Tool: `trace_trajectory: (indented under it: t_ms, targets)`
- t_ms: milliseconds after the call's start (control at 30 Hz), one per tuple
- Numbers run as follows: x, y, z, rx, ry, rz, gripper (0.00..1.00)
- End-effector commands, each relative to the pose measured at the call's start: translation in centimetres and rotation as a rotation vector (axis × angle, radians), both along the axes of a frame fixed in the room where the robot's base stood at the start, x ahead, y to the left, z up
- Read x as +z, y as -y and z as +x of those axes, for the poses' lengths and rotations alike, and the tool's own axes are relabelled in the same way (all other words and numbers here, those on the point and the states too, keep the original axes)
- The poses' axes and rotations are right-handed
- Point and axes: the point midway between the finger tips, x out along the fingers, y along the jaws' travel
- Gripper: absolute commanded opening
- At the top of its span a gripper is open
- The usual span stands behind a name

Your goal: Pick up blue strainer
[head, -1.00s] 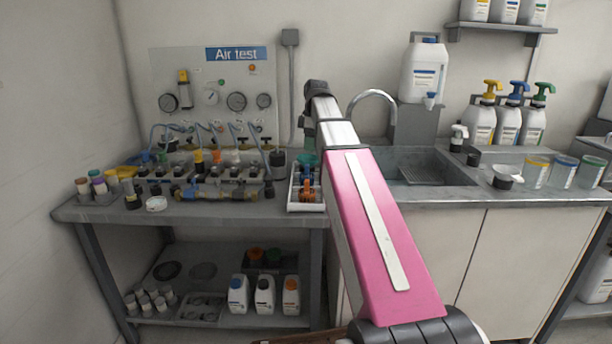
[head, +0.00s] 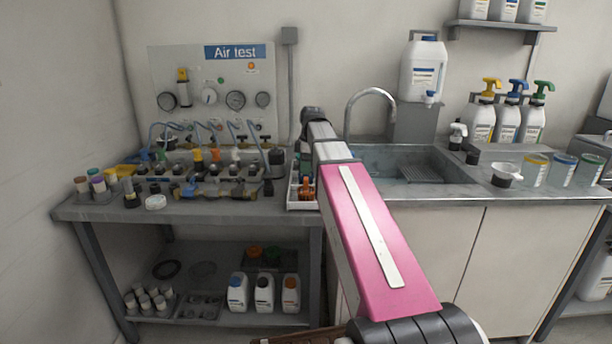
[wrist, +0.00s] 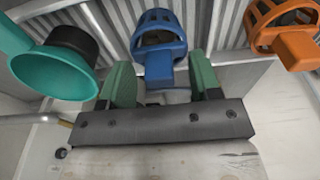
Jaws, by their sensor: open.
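The blue strainer (wrist: 158,45) shows in the wrist view, with a slotted basket at the top and a solid block-like end toward me. My gripper (wrist: 160,75) is open, with one green finger on each side of that blue end. I cannot tell whether the fingers touch it. In the head view my arm hides the gripper, and I cannot make out the blue strainer there.
An orange strainer (wrist: 285,38) lies right of the blue one, and a teal cup-like part (wrist: 55,65) is close on the left. They rest at a ribbed tray, whose white edge (head: 291,198) shows beside the sink (head: 435,172).

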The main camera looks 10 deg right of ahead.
Motion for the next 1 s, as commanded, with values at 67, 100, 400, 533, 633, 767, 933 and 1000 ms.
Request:
trace_trajectory:
  t_ms: [67, 100, 400, 533, 633, 767, 933, 1000]
  targets:
    - [0.0, 0.0, 0.0, 0.0, 0.0, 0.0, 0.57]
    - [0.0, 0.0, 0.0, 0.0, 0.0, 0.0, 0.54]
    - [0.0, 0.0, 0.0, 0.0, 0.0, 0.0, 0.04]
    - [0.1, 0.0, 0.0, 0.0, 0.0, 0.0, 0.04]
    - [0.2, 0.0, 0.0, 0.0, 0.0, 0.0, 0.04]
    - [0.8, 0.0, 0.1, 0.0, 0.001, 0.0, 0.04]
    - [2.6, 0.0, 0.1, 0.0, 0.002, 0.0, 0.04]
    - [3.7, 0.0, 0.1, 0.0, 0.002, 0.001, 0.04]
